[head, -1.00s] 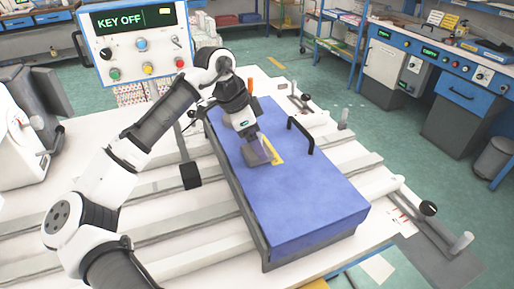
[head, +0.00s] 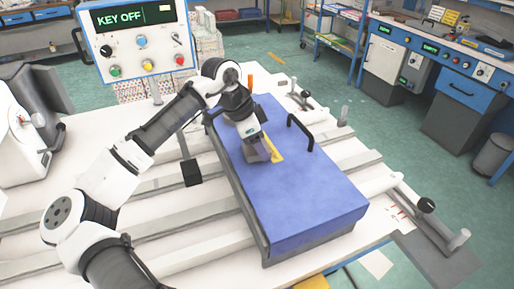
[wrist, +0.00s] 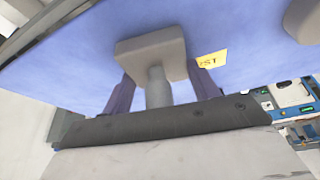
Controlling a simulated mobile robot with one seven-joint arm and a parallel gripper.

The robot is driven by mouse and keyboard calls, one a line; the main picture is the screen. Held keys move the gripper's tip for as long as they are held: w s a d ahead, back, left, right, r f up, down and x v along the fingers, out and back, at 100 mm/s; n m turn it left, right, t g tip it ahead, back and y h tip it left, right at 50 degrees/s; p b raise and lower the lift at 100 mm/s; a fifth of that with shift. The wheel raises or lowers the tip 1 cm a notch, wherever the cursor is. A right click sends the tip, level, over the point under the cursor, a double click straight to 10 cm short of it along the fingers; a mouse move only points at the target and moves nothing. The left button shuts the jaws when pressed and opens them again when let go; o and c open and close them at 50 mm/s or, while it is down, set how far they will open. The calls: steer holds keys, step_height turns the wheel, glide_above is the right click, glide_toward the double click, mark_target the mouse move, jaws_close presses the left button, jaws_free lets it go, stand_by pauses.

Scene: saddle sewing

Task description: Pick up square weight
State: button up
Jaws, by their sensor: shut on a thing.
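The square weight (wrist: 150,48) is a grey, rounded block with a round stem (wrist: 158,88) pointing toward the wrist camera. In the wrist view my gripper (wrist: 160,84) has one finger on each side of the stem, shut on the weight. In the head view my gripper (head: 258,150) points down at the blue padded block (head: 300,205), beside a yellow label. The fingers largely hide the weight there. I cannot tell whether it touches the blue surface.
A black handle (head: 301,131) stands on the blue block just right of my gripper. A control box (head: 134,40) reading "KEY OFF" stands behind at the left. A dark square block (head: 191,173) is left of the blue block. The blue block's front part is clear.

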steer(key=shift+c, duration=0.7)
steer(key=shift+r, duration=0.1)
